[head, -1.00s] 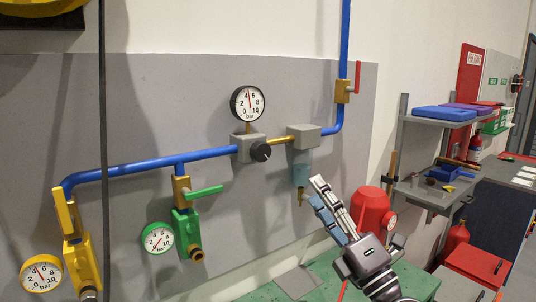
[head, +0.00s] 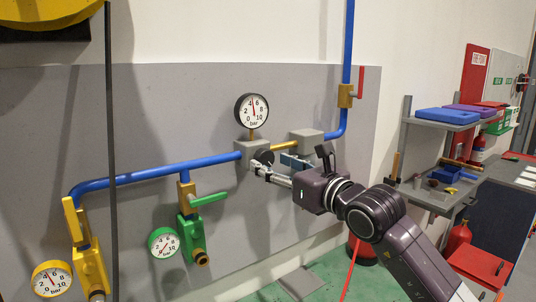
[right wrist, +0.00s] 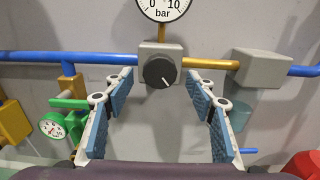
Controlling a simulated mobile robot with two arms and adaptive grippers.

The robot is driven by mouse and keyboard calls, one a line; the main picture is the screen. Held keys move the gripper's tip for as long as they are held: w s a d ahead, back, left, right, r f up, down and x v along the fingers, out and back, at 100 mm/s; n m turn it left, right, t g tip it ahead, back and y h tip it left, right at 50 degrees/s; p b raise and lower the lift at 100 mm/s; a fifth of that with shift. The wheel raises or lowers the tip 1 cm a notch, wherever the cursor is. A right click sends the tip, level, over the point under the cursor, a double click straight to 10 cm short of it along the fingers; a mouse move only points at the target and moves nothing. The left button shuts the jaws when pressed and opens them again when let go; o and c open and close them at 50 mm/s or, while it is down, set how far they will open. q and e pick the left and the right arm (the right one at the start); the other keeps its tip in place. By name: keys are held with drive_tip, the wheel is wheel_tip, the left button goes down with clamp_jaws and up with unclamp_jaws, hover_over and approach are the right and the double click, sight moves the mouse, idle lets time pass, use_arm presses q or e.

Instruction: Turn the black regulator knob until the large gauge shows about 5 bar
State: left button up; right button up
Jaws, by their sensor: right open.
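The black regulator knob (head: 266,156) sits on the front of a grey block (head: 246,149) on the blue pipe line. In the right wrist view the knob (right wrist: 160,72) shows a white mark pointing to the lower right. The large gauge (head: 252,110) stands above the block. Its needle points near the top, between 4 and 6; the exact value is too small to tell. My right gripper (head: 270,166) is open in front of the knob. In the right wrist view its fingers stand left and right of the knob, apart from it. My left gripper is not in view.
A second grey block (head: 306,136) is right of the regulator, with a red-handled valve (head: 346,95) above. A green valve (head: 191,228) and yellow valve (head: 90,258) with small gauges are lower left. A shelf (head: 440,190) stands at the right.

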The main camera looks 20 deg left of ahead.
drive_tip(key=shift+p+x, duration=0.45)
drive_tip(key=shift+x, duration=0.85)
drive_tip(key=c, duration=1.2)
drive_tip(key=shift+o, duration=0.2)
drive_tip(key=m+b, duration=0.1)
drive_tip(key=b, duration=0.2)
drive_tip(key=shift+f, duration=0.2)
drive_tip(key=shift+r+m+b, duration=0.15)
drive_tip(key=shift+m+b, duration=0.25)
drive_tip(key=shift+b, duration=0.05)
drive_tip(key=shift+r, duration=0.1)
drive_tip(key=o, duration=1.2)
drive_tip(key=shift+c, duration=0.2)
